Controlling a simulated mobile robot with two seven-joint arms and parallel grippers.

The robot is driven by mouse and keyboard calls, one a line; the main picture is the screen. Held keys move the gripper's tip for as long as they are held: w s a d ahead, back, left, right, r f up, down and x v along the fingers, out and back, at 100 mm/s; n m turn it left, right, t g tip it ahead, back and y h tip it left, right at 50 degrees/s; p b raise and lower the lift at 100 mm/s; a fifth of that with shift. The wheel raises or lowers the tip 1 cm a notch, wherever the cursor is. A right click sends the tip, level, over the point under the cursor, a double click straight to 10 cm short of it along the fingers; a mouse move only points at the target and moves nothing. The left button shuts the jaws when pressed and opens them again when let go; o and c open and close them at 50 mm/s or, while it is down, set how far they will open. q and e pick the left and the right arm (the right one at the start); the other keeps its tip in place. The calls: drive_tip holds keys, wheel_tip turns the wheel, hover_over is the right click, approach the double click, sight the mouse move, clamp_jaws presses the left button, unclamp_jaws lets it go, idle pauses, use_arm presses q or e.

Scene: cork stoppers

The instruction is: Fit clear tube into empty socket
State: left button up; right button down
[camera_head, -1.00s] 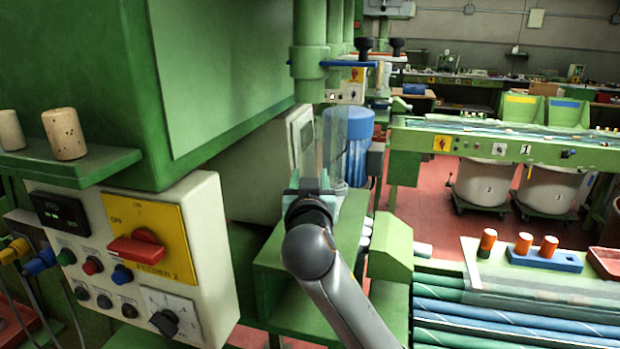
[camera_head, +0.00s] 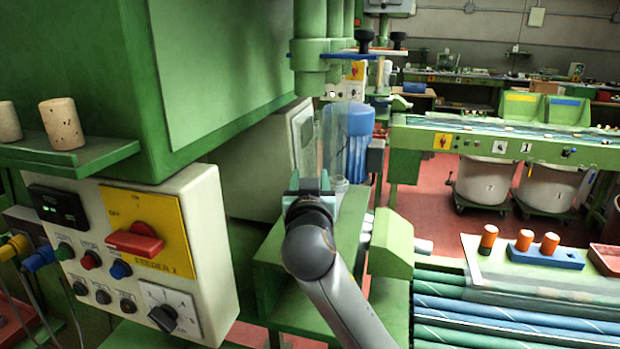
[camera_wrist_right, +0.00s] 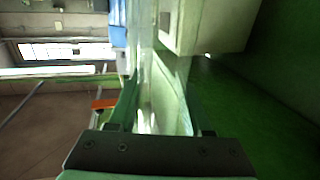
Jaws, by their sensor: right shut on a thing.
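The clear tube (camera_head: 306,140) stands about upright, shut in my right gripper (camera_head: 308,186) near its lower end. It also shows between the fingers of my right gripper (camera_wrist_right: 160,112) in the right wrist view, see-through and hard to outline. A green cylindrical socket (camera_head: 309,60) hangs above the tube in the head view. The tube's top comes up close below the socket's lower rim; I cannot tell whether they touch. Another clear tube (camera_head: 336,150) shows faintly just to the right, further back. My left gripper is not in view.
A green machine with a white control panel (camera_head: 165,255) fills the left, and a shelf with corks (camera_head: 62,125) juts out above it. A blue cylinder (camera_head: 358,145) stands behind the tubes.

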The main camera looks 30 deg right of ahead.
drive_tip(key=shift+f+b, duration=0.6)
drive_tip(key=shift+f, duration=0.2)
idle(0.8)
drive_tip(key=shift+c, duration=1.2)
unclamp_jaws()
drive_tip(key=b+v, duration=0.2)
drive_tip(key=v, duration=1)
drive_tip(key=shift+s+a, duration=0.15)
drive_tip(key=shift+s, duration=0.05)
